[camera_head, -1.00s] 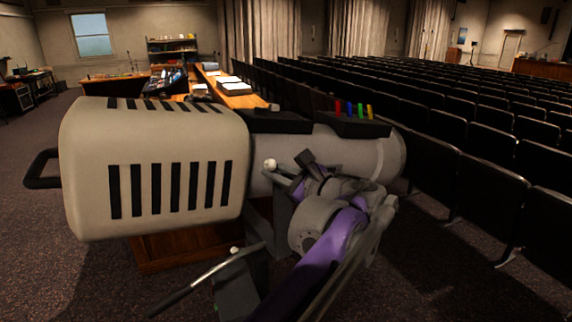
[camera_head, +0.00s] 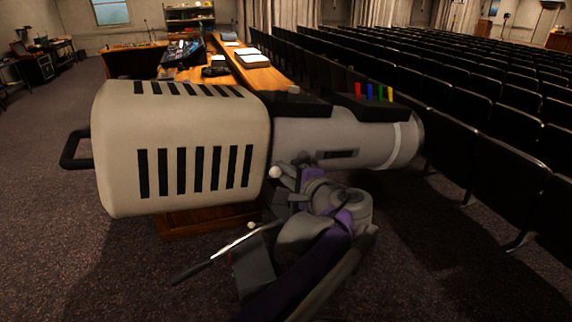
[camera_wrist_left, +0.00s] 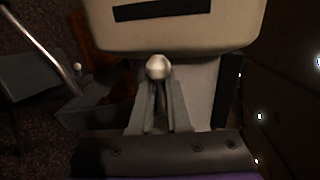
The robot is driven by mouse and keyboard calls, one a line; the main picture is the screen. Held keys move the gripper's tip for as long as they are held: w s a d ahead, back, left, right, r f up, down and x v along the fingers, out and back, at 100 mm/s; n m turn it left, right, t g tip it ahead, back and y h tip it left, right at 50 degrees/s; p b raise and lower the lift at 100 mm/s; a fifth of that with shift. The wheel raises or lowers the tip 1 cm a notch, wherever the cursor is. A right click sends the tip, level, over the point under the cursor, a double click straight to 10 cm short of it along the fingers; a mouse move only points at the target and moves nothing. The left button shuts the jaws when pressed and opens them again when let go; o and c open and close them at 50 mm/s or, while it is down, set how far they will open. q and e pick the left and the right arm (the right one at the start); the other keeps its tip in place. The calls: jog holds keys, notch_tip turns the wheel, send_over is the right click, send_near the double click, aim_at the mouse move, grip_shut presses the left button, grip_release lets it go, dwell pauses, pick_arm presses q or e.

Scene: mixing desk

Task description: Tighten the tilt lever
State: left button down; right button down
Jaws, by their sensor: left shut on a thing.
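The tilt lever shows as a pale ball knob (camera_head: 274,172) below the lamp, where the cream housing meets the grey barrel. In the left wrist view the knob (camera_wrist_left: 158,67) sticks out just past my fingertips, centred between them. My left gripper (camera_head: 290,180) is shut on the lever just behind the knob. Its two fingers (camera_wrist_left: 160,105) stand close together in the left wrist view, and the lever's shaft between them is mostly hidden. The lamp's cream slotted housing (camera_head: 185,115) and grey barrel (camera_head: 345,145) are above the gripper. My right gripper is not in view.
A wooden desk (camera_head: 260,75) is behind the lamp. Rows of dark seats (camera_head: 485,130) fill the right. Carpet at left is clear.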

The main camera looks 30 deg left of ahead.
pick_arm(q)
jog(key=shift+s+a+f+n, duration=0.15)
jog(key=shift+f+n, duration=0.05)
jog(key=shift+n, duration=0.1)
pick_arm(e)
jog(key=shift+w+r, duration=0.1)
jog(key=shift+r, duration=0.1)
pick_arm(q)
jog(key=c, duration=1.1)
grip_release()
jog(key=o, duration=0.3)
jog(key=shift+s+a, duration=0.1)
jog(key=shift+s, duration=0.1)
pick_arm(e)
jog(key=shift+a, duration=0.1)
pick_arm(q)
jog(key=shift+w, duration=0.1)
jog(key=shift+b+v, duration=0.45)
jog(key=shift+v, duration=5.05)
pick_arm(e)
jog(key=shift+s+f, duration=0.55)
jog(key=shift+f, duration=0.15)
